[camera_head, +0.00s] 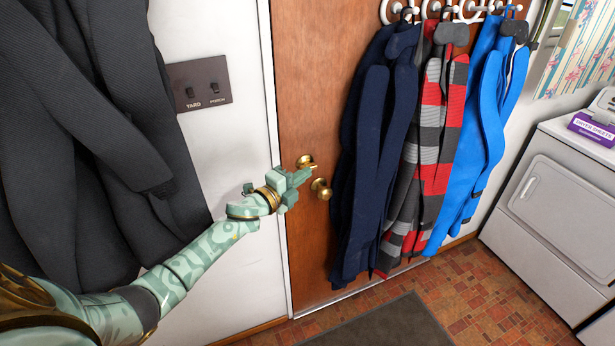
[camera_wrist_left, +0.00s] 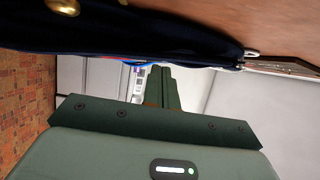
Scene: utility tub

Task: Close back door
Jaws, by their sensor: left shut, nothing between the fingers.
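The brown wooden back door (camera_head: 308,80) stands against the white frame at its left edge, and I see no clear gap there. A brass knob (camera_head: 321,189) and a brass lock fitting (camera_head: 306,162) are near that edge. My left gripper (camera_head: 304,176) is shut and empty, just in front of the door beside the two brass fittings. I cannot tell whether it touches the door. In the left wrist view the shut fingers (camera_wrist_left: 162,88) point along the door surface (camera_wrist_left: 275,22), with a brass fitting (camera_wrist_left: 62,6) at the top left. My right gripper is out of view.
Navy (camera_head: 368,150), striped (camera_head: 436,140) and blue (camera_head: 487,120) coats hang on the door's hooks. Dark coats (camera_head: 80,130) hang left of a switch plate (camera_head: 199,84). A dark mat (camera_head: 385,325) lies on the tiled floor. A white appliance (camera_head: 565,200) stands right.

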